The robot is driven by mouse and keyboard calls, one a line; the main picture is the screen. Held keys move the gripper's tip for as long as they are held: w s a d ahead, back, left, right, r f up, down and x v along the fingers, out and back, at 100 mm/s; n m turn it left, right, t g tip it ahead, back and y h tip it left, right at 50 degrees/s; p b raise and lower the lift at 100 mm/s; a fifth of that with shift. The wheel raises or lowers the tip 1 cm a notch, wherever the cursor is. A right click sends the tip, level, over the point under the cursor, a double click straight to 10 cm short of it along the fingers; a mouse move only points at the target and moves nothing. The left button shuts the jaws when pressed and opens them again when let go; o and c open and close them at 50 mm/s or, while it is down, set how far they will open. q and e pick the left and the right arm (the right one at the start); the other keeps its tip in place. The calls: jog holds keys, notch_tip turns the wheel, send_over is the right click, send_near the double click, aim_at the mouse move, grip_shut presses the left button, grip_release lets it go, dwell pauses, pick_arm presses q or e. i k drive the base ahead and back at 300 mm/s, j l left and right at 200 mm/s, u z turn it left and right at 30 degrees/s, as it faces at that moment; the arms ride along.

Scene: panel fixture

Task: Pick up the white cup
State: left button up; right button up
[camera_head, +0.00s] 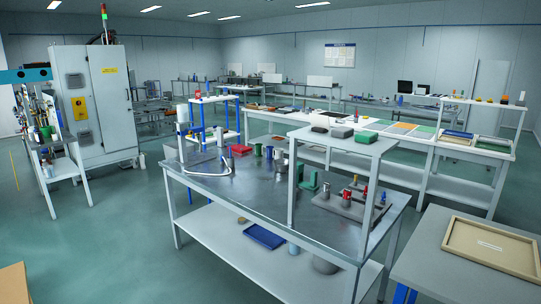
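I cannot pick out a white cup with certainty. A metal-topped workbench (255,194) stands in the middle, with several small cup-sized vessels at its back edge. One is dark green (257,150), and a pale grey one (278,153) stands to its right; they are too small to tell more. A white upright cylinder (182,113) shows at the bench's left end, and I cannot tell whether it is a cup. Neither of my grippers is in view.
A raised shelf (345,143) stands over the bench's right part, above a grey fixture block (350,205) with coloured pegs. A grey table with a tan tray (492,246) is at the right. A grey cabinet (95,100) stands at the left. The green floor at front left is mostly clear.

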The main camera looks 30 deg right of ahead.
aim_at(279, 152)
jog(key=i, duration=2.25)
jog(key=i+z, duration=0.45)
jog(key=i+j+z, duration=0.3)
jog(key=i+z, duration=0.15)
